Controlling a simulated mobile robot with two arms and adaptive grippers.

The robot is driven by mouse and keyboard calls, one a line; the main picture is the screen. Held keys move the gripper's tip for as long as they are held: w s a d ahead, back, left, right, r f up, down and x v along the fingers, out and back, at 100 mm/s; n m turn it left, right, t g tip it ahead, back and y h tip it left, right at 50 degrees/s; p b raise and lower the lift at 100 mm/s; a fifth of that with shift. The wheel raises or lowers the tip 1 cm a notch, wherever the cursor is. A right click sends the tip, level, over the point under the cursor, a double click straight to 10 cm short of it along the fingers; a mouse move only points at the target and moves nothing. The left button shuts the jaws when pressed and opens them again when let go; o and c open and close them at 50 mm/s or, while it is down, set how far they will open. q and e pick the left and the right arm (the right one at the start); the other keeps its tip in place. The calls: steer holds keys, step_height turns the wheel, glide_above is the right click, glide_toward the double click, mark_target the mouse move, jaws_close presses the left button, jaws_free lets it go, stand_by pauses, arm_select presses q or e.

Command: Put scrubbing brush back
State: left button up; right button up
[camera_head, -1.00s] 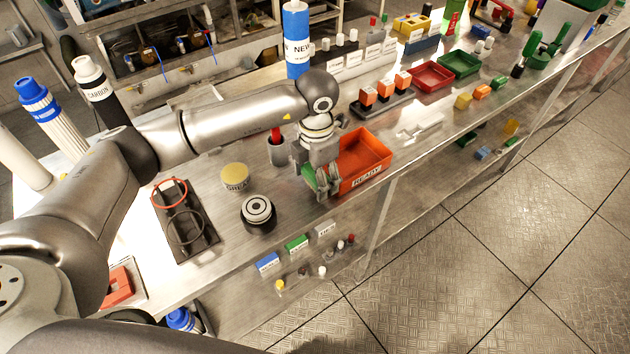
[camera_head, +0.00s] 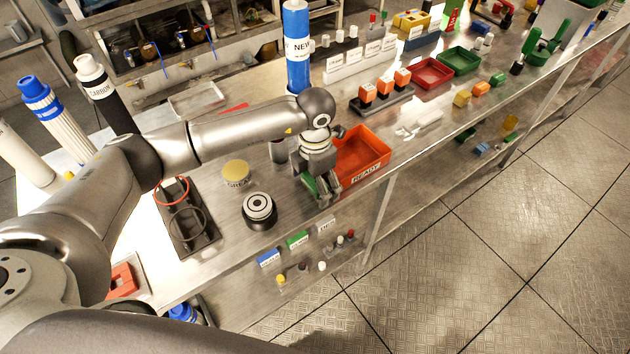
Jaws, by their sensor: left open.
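My left gripper (camera_head: 322,194) is open, pointing down over the front edge of the steel bench, just left of the orange READY tray (camera_head: 362,155). Something green shows between and beside its fingers; I cannot tell whether it is a separate thing or part of the gripper. A grey cup (camera_head: 277,151) stands on the bench behind and left of the gripper. Its top is hidden by my left forearm, so the red handle seen in it earlier is hidden now. I cannot identify the scrubbing brush with certainty. My right gripper is not in view.
A tin with a yellow lid (camera_head: 236,170) and a round black-and-white part (camera_head: 259,209) stand left of the gripper. A dark holder with rings (camera_head: 188,222) lies further left. A blue NEW cylinder (camera_head: 297,52) stands behind my arm. Orange blocks (camera_head: 385,85) stand at the right.

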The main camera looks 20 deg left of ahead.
arm_select(q)
steer(key=shift+r, duration=0.25)
step_height(320, 180, up, 10)
steer(key=b, duration=0.2)
steer(key=shift+r+b, duration=0.25)
steer(key=shift+b, duration=0.1)
steer(key=shift+r, duration=0.65)
stand_by(0.5)
